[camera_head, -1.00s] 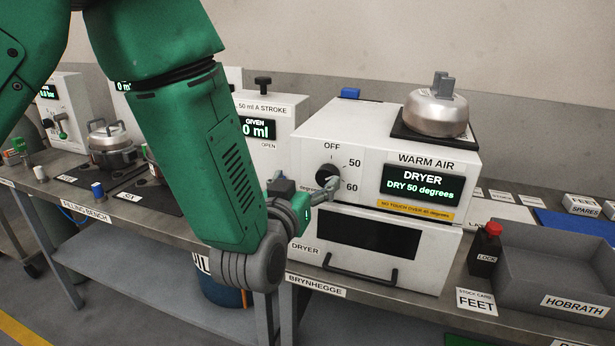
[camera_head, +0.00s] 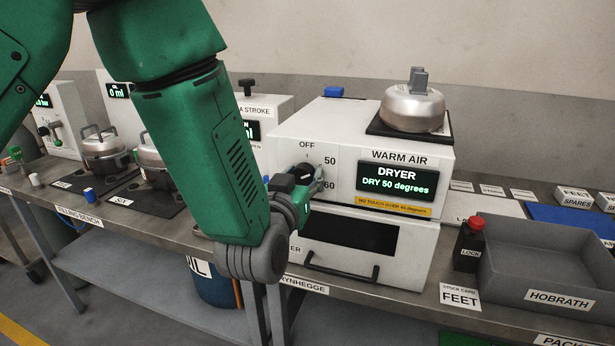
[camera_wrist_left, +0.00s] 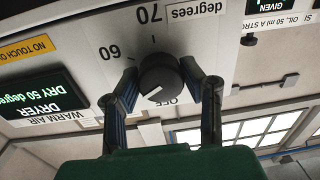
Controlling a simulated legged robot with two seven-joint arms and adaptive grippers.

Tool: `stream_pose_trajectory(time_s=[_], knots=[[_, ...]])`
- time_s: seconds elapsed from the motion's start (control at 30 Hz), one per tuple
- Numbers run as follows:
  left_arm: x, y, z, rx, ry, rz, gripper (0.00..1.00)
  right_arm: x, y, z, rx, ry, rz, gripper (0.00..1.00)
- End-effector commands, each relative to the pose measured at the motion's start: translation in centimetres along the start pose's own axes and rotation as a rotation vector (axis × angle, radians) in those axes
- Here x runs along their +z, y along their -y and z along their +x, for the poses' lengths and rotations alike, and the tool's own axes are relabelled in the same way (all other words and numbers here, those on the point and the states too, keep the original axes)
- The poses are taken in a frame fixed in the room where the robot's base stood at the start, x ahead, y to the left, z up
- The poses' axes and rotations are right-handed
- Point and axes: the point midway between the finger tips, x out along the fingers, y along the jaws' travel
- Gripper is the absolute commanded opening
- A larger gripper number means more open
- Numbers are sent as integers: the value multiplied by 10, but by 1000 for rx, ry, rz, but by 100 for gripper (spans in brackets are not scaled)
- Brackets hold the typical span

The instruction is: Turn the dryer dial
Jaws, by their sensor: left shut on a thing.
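The dryer (camera_head: 350,150) is a white box on the bench, and its display (camera_head: 397,181) reads "DRY 50 degrees". Its black round dial (camera_wrist_left: 160,82) is on the front panel, with OFF, 50 and 60 marked around it; the wrist view also shows 70. In the upside-down wrist view the dial's white pointer points lower left. My left gripper (camera_wrist_left: 161,72) has its two fingers on either side of the dial and is shut on it. In the head view the gripper (camera_head: 303,176) partly hides the dial. My right gripper is out of view.
A metal pot (camera_head: 412,107) stands on a black plate on top of the dryer. A grey bin (camera_head: 545,268) and a black bottle with a red cap (camera_head: 469,246) stand to the right. The dryer door handle (camera_head: 342,271) projects below the dial.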

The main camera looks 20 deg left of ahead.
Motion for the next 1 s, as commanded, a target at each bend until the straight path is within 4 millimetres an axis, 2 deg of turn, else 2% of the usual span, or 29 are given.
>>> stream_pose_trajectory(time_s=[0.03, 0.47, 1.0], knots=[[1, -6, -1, 18, 4, -3, 7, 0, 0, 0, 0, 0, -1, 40], [3, -6, -1, 16, 11, -95, 7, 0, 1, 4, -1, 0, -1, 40], [6, -8, -2, 17, 31, -565, 7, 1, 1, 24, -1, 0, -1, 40]])
